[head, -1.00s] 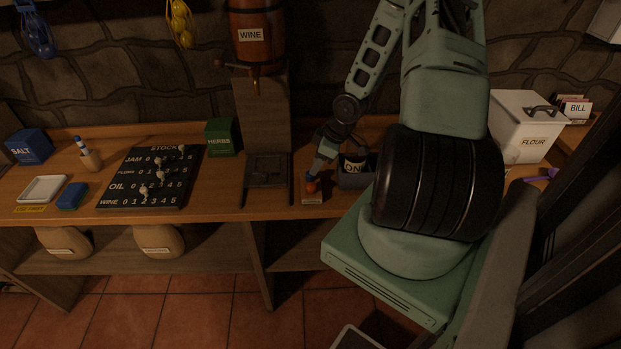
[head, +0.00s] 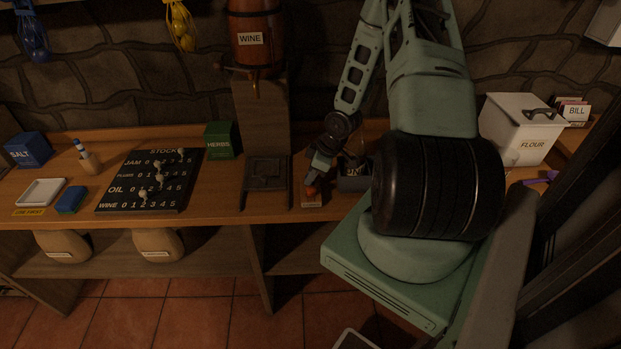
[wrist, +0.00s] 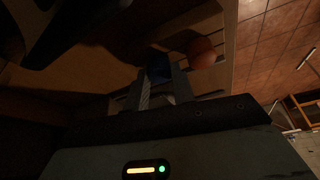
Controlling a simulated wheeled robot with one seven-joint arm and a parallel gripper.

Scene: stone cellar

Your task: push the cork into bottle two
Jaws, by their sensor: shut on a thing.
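My gripper (head: 315,178) is over the counter, low above a small round orange-red thing (head: 311,191). In the wrist view my gripper (wrist: 162,86) is shut on a small dark blue thing (wrist: 158,64) at its fingertips. The orange-red thing (wrist: 203,54) shows just to the right of the fingers there. I cannot tell whether it touches the blue thing. No cork and no bottle marked two can be made out; the wrist view is dark.
A small pale labelled block (head: 311,202) lies at the counter's front edge. A dark container (head: 355,181) with partly hidden lettering stands close right of my gripper. A dark wooden stand (head: 267,170) under the wine barrel (head: 256,52) is to the left. A flour bin (head: 520,128) stands right.

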